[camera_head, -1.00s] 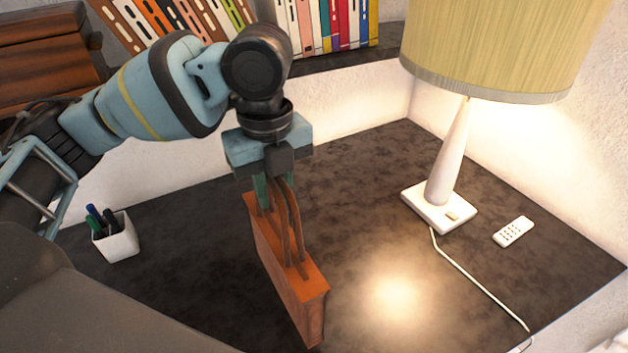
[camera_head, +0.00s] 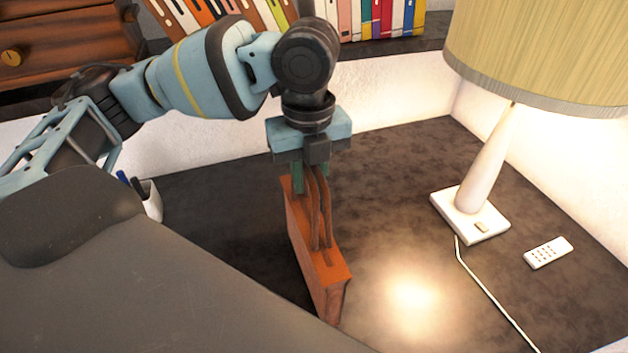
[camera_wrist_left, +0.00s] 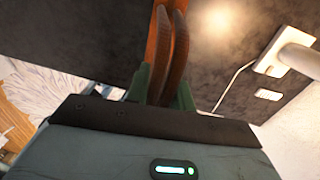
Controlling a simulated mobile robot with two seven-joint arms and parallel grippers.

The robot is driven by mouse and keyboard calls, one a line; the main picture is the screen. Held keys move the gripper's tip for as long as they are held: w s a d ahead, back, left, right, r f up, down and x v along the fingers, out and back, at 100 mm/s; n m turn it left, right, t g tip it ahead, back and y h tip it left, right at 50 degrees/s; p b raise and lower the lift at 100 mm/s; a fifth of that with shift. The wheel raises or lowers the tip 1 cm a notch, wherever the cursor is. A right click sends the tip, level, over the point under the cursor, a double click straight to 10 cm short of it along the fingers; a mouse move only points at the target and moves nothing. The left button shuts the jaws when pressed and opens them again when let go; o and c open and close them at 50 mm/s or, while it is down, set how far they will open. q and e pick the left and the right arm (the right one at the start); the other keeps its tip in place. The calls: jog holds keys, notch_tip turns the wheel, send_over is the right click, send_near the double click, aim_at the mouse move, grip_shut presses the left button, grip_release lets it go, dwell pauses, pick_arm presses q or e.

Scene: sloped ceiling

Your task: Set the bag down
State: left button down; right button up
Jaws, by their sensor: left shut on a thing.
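The bag (camera_head: 328,268) is a narrow orange-brown box shape with brown looped handles, upright over the dark desk top (camera_head: 395,195). My left gripper (camera_head: 312,190) is above the bag, shut on its handles, its green fingertips on either side of them. In the left wrist view the handles (camera_wrist_left: 165,55) rise between the green fingers (camera_wrist_left: 160,85). The bag's underside is hidden, so I cannot tell whether it touches the desk. My right gripper is not in view.
A lamp (camera_head: 485,175) with a yellowish shade stands right of the bag, its cord (camera_head: 490,295) trailing forward. A white remote (camera_head: 548,252) lies beside it. A partly hidden pen cup (camera_head: 152,203) stands left. Books (camera_head: 385,18) line a shelf behind. Desk between bag and lamp is clear.

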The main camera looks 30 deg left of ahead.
pick_arm(q)
jog(key=shift+w+d+f, duration=0.2)
jog(key=shift+d+f, duration=0.1)
jog(key=shift+f, duration=0.45)
jog(key=shift+s+a+f, duration=0.1)
jog(key=shift+s+a, duration=0.05)
jog(key=shift+a, duration=0.1)
jog(key=c, duration=1.2)
grip_release()
jog(key=shift+d+f, duration=0.1)
notch_tip(320, 180, up, 12)
jog(key=shift+r, duration=0.15)
